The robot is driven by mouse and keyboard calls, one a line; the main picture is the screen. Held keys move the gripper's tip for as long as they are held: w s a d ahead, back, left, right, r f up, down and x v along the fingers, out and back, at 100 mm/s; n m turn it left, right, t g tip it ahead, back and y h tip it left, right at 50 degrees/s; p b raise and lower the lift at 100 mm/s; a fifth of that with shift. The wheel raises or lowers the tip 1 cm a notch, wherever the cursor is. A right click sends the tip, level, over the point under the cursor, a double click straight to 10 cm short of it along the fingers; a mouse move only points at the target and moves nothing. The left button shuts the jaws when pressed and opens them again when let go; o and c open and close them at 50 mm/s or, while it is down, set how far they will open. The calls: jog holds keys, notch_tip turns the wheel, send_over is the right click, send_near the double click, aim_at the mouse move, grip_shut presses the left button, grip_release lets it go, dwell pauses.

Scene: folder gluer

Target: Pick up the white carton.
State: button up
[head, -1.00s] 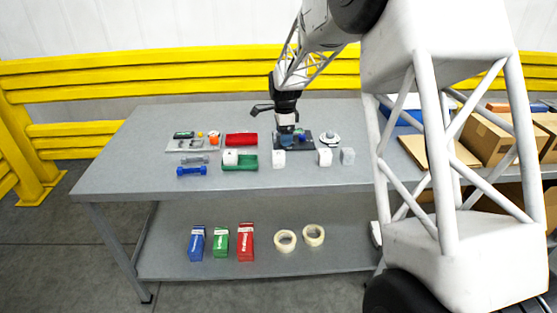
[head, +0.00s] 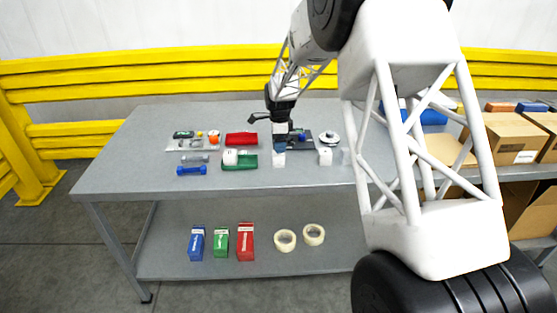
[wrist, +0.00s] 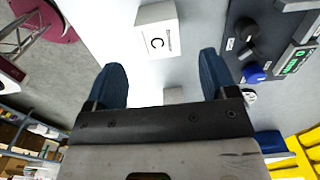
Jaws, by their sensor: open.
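A white carton (head: 279,160) stands on the grey table, just in front of and below my gripper (head: 280,146) in the head view. In the wrist view a white carton (wrist: 156,32) with a black letter C lies beyond the fingertips. My gripper (wrist: 162,62) is open, its two blue fingers apart with nothing held between them. A smaller pale block (wrist: 174,95) shows between the fingers, partly hidden by the gripper body. Another white block (head: 325,157) stands to the right on the table.
A dark panel (wrist: 268,35) with knobs lies close on the right in the wrist view. A round white-and-dark item (head: 329,139), a green tray (head: 242,167), a red item (head: 241,139) and a blue dumbbell (head: 192,171) are around. The table front is clear.

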aim_at(278, 159)
jog(key=shift+f, duration=0.3)
jog(key=shift+f, duration=0.1)
jog(key=shift+a+f, duration=0.2)
jog(key=shift+f, duration=2.3)
jog(key=shift+c, duration=0.4)
jog(key=c, duration=0.9)
jog(key=shift+r, duration=0.15)
